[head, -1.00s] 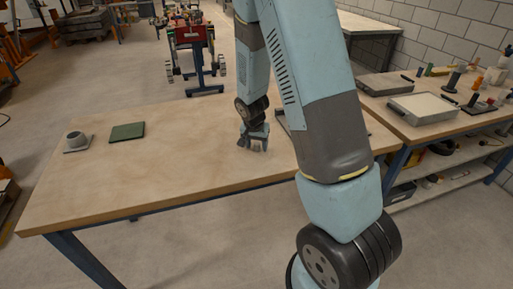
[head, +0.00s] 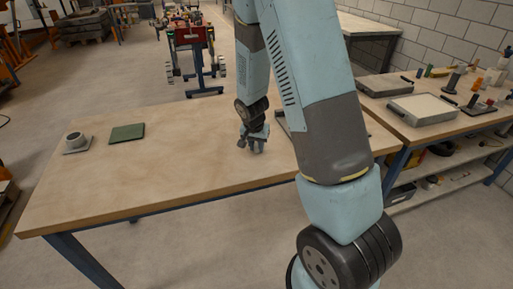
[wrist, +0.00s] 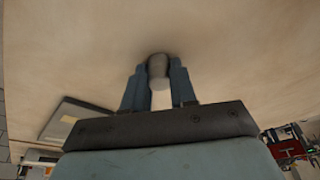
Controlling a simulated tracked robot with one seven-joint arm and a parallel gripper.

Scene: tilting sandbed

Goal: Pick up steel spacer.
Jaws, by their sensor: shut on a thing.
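The steel spacer (wrist: 158,66) is a small grey rounded piece between my fingertips in the wrist view. My gripper (wrist: 157,82) is shut on it, with one blue finger on each side. In the head view my gripper (head: 256,146) points down at the wooden table (head: 180,178), right of the table's middle. The spacer is too small to make out clearly there. I cannot tell whether it still touches the table top.
A green pad (head: 127,133) and a grey cup-like part on a small plate (head: 76,143) lie at the table's left. A second bench at the right holds a shallow tray (head: 424,108) and several small items.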

